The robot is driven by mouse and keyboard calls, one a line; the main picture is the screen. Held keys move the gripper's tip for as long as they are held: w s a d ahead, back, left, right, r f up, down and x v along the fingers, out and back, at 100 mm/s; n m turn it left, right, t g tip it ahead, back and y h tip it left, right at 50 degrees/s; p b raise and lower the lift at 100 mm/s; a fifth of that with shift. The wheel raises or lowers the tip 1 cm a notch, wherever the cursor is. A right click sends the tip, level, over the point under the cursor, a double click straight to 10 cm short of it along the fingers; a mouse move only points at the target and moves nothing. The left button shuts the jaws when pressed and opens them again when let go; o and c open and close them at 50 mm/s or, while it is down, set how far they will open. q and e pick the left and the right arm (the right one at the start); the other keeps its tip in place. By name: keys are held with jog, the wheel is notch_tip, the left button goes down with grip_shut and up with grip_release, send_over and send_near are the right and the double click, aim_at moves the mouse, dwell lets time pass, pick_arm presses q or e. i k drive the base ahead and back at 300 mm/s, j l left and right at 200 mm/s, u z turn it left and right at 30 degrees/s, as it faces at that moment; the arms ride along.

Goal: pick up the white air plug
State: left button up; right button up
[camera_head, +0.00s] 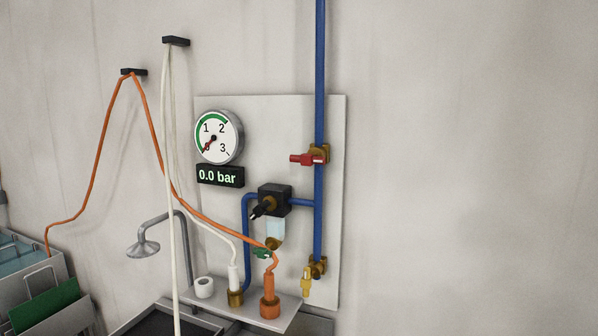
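A white plug (235,278) stands upright on the small grey shelf (285,312) below the gauge panel. Its lower end is at a brass fitting (235,297); I cannot tell whether it is locked in. A thin white hose (205,228) runs from its top up to a black wall hook (176,41), and another white length hangs down past the bottom edge. An orange plug (269,284) stands to its right with an orange hose. Neither of my grippers is in view.
A short white hollow cylinder (204,288) stands left of the white plug. A green tag (263,254) hangs near the orange hose. The gauge (219,137) has a display (220,176) reading 0.0 bar. A grey shower-like head (143,249) stands left. The right wall is clear.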

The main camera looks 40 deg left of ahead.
aim_at(234, 290)
jog(key=u, duration=1.6)
